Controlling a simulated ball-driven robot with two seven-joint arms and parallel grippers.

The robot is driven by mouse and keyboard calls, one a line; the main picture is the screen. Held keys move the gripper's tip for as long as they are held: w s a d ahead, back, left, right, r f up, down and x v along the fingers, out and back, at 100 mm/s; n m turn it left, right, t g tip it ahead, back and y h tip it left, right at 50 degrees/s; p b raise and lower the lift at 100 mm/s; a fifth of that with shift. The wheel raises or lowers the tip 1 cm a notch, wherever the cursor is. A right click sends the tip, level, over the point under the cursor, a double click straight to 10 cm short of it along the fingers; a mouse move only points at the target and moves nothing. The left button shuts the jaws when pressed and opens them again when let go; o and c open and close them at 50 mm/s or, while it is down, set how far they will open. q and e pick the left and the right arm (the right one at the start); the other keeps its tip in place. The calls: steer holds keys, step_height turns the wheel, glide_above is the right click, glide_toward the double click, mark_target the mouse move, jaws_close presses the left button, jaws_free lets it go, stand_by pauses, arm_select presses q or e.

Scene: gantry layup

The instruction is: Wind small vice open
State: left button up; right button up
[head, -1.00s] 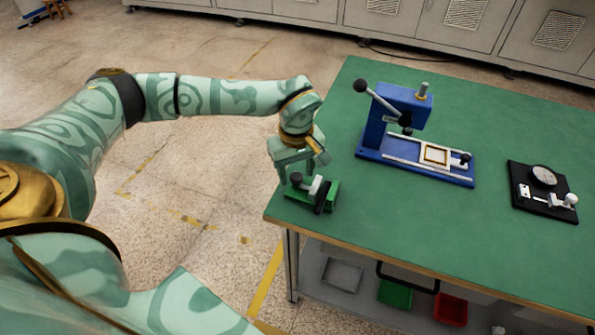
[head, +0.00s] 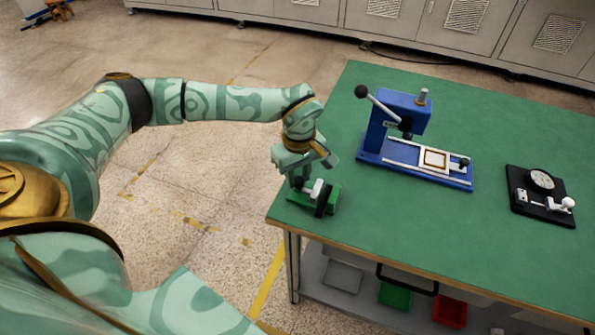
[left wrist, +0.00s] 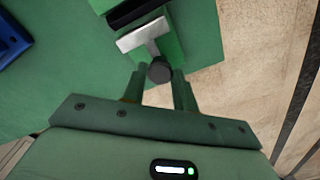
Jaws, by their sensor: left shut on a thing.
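The small green vice (head: 331,196) stands at the table's near left corner, with a black jaw block and a pale sliding part. In the left wrist view, the vice (left wrist: 169,45) shows from above its screw end, with the pale T-shaped part (left wrist: 145,35) leading to a dark round knob (left wrist: 159,70). My left gripper (head: 299,178) reaches down at the vice's left end. In the left wrist view, the left gripper (left wrist: 158,75) has its two fingertips on either side of the knob, shut on it. My right gripper is out of view.
A blue lever press (head: 405,105) stands behind and right of the vice on the green table (head: 430,225). A dial gauge on a black base (head: 541,195) sits further right. Grey, green and red bins lie on the shelf below. The table's front middle is clear.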

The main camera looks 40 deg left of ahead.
mark_target(299, 179)
arm_select(q)
steer(key=n+p, duration=0.3)
steer(key=n, duration=0.1)
steer(key=shift+r+p, duration=0.3)
steer(key=shift+p, duration=0.1)
steer(key=n+p, duration=0.3)
steer(key=n, duration=0.2)
steer(key=shift+f, duration=0.2)
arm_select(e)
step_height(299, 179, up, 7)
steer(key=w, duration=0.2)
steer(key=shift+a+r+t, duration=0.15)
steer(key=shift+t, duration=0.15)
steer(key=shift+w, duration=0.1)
arm_select(q)
steer(key=o, duration=1)
steer(key=shift+c, duration=0.2)
step_height(299, 179, up, 16)
steer(key=p, duration=0.3)
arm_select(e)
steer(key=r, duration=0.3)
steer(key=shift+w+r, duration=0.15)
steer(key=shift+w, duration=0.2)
arm_select(q)
steer(key=shift+r, duration=0.1)
